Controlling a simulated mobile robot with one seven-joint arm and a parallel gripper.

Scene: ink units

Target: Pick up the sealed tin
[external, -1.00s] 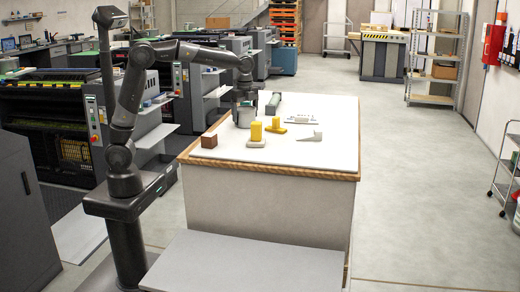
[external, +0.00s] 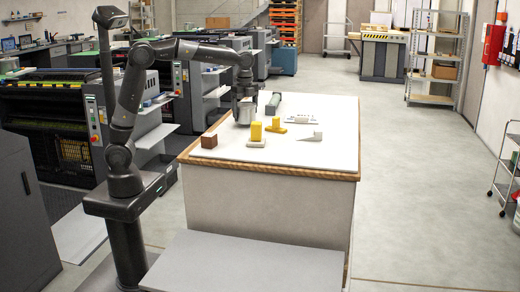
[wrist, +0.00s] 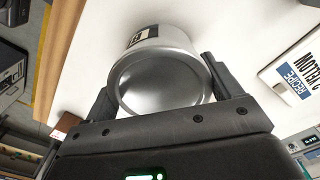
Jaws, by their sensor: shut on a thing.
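The sealed tin (wrist: 160,80) is a silver metal cylinder with a dark-and-white label on its side, seen end-on in the wrist view. In the external view the tin (external: 245,113) is small, over the left part of the white table top (external: 300,158). My gripper (external: 244,98) is above it, pointing down. In the wrist view its two dark fingers lie on either side of the tin, and my gripper (wrist: 157,76) is shut on it. Whether the tin's base touches the table is hard to tell.
A white labelled item (wrist: 295,72) lies right. The front table top is clear.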

